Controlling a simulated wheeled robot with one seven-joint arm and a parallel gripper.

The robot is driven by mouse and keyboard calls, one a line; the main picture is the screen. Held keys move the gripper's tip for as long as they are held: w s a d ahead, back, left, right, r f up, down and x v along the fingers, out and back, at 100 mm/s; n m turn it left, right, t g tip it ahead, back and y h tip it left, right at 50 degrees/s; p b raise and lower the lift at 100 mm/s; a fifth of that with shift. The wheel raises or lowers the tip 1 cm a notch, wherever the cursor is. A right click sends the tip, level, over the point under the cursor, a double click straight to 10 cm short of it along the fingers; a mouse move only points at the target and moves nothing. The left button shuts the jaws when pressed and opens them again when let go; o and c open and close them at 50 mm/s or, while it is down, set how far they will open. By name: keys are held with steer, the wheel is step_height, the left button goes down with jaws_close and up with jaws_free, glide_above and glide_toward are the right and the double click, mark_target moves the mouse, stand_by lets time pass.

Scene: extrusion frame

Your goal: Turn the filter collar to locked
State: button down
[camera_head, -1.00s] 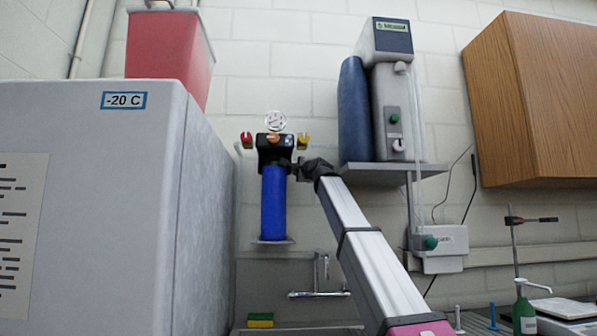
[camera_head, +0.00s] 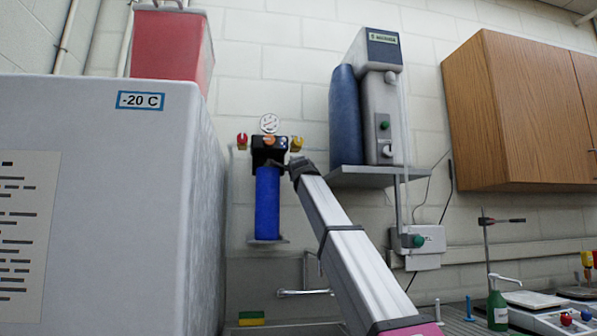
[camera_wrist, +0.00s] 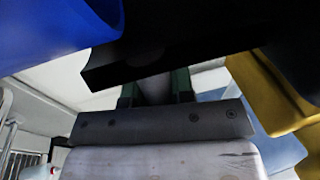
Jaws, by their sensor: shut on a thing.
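The filter unit hangs on the wall left of centre in the head view, with a blue canister (camera_head: 267,205) upright below a black head (camera_head: 266,150). My gripper (camera_head: 287,165) is at the right side of the joint between head and canister. In the wrist view my gripper (camera_wrist: 155,84) has its two green fingers shut on a pale rod-like piece under the black part, apparently the handle of the filter collar (camera_wrist: 153,90). The blue canister fills the upper left there. The collar's ring and any lock marks are too dark or small to read.
A round gauge (camera_head: 269,123) tops the filter, with a red valve handle (camera_head: 242,140) left and a yellow one (camera_head: 296,143) right. The yellow handle (camera_wrist: 265,95) is close beside my gripper. A freezer (camera_head: 100,200) stands left; a shelf (camera_head: 375,176) with equipment is right.

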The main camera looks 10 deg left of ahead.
steer(key=shift+s+a+m+g+h, duration=0.35)
steer(key=shift+s+m+g+h, duration=0.9)
steer(key=shift+s+m+h, duration=1.7)
steer(key=shift+s+a+m+g+h, duration=0.3)
steer(key=shift+s+m+g+h, duration=1.2)
steer(key=shift+h, duration=2.9)
steer(key=shift+s+a+m+g+h, duration=0.35)
steer(key=shift+s+m+g+h, duration=1.05)
steer(key=shift+m+h, duration=1.7)
steer(key=shift+s+n+t+h, duration=0.3)
steer(key=shift+n+t+h, duration=0.05)
steer(key=shift+n+h, duration=0.2)
steer(key=c, duration=1)
jaws_free()
steer(key=shift+o, duration=0.2)
